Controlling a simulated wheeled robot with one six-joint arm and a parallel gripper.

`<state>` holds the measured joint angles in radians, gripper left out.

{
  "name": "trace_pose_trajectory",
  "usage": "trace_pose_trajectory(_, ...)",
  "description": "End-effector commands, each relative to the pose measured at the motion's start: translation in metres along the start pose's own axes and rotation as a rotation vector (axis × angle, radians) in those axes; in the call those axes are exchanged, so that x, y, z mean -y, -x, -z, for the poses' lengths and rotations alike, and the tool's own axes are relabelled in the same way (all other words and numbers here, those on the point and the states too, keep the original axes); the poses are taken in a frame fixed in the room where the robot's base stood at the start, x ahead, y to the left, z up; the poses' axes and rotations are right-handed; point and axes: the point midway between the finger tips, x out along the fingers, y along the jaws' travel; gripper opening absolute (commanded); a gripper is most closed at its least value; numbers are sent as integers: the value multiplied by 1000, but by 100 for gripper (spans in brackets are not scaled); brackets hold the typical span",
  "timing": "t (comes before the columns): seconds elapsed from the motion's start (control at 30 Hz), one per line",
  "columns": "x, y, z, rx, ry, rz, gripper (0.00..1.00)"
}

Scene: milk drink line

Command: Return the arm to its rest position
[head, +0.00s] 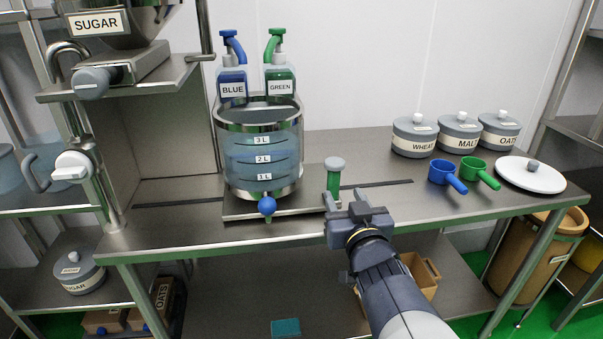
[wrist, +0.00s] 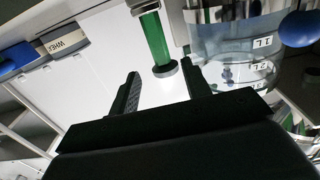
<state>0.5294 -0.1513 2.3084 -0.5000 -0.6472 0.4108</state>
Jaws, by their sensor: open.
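A green cylinder with pale ends (head: 334,178) stands just beyond the gripper in the head view. It also shows past the fingers in the wrist view (wrist: 156,45). The clear graduated tank (head: 262,165) stands left of the gripper, with a blue knob (head: 267,205) low on its front.
A sugar hopper (head: 110,30) hangs at left. The tabletop (head: 400,195) right of the gripper is clear.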

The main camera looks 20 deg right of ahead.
Motion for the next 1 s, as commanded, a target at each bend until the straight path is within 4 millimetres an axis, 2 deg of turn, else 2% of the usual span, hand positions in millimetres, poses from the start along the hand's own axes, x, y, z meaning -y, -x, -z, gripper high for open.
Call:
trace_pose_trajectory(0.47,0,-4,0,-1,0,1,45)
trace_pose_trajectory(0.67,1,-28,-2,1,0,3,45)
trace_pose_trajectory(1.0,0,-83,-2,1,0,1,45)
